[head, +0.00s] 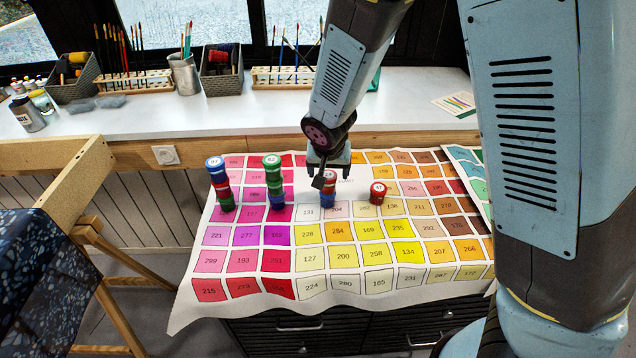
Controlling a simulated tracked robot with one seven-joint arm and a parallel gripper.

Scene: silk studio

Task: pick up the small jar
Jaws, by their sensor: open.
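Small jars with white numbered lids stand on a colour-chart cloth (312,288). A single short red jar (377,196) stands alone, right of my gripper. A short stack, red over blue (328,199), stands right by my gripper and is partly covered by it. Another tall stack, blue, green and red (222,186), stands farthest left. My gripper (320,180) points down, open, at the top of the short stack. I cannot tell whether it touches it.
Behind the cloth is a white counter (240,115) with brush racks (133,82), baskets (221,75) and a metal brush cup (185,77). A wooden frame with dark speckled fabric (40,270) stands at left. The cloth's front half is clear.

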